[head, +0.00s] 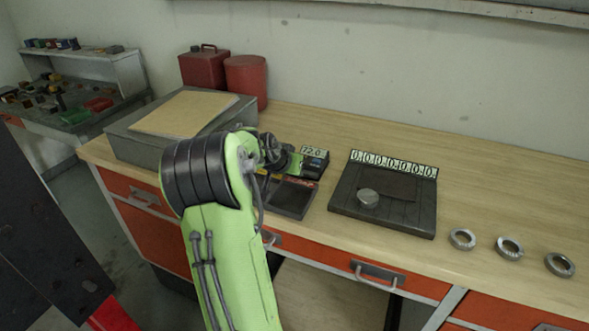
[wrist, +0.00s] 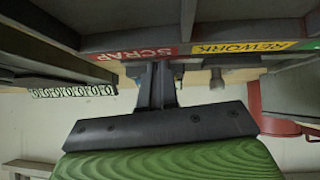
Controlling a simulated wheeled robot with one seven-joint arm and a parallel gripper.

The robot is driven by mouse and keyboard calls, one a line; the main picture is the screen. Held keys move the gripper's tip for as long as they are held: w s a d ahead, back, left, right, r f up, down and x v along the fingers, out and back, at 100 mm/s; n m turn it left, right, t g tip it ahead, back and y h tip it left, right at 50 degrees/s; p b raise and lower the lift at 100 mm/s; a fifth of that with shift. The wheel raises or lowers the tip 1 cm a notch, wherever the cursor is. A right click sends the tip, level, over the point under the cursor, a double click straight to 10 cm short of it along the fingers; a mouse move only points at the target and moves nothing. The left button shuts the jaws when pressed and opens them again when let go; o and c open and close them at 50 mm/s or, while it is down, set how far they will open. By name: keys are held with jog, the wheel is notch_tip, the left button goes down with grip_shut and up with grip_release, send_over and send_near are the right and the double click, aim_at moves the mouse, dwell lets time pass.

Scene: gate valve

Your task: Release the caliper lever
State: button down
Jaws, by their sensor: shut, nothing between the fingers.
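My gripper (wrist: 160,82) shows in the wrist view as two dark fingers close together, rising from a dark bracket on a green body. They are shut with nothing between them. In the head view my green and black arm reaches over the bench and hides most of the gripper area. A dark device (head: 314,163) with a "12.0" number plate stands just right of my wrist. I cannot clearly make out the caliper or its lever. In the wrist view a small grey cylindrical part (wrist: 217,77) lies right of the fingers, apart from them.
Upside-down red SCRAP (wrist: 133,53) and yellow REWORK (wrist: 236,46) labels edge dark trays. A dark plate (head: 350,206) with a row of number tiles (head: 394,163) lies to the right, bearing a grey disc (head: 368,198). Metal rings (head: 462,239) lie beyond. A grey box (head: 140,145) stands left.

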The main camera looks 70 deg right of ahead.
jog(key=shift+w+f, duration=0.1)
jog(key=shift+w, duration=0.75)
jog(key=a+r+p, duration=0.4)
jog(key=a+r, duration=0.3)
jog(key=r, duration=0.4)
jog(key=shift+w+r, duration=0.1)
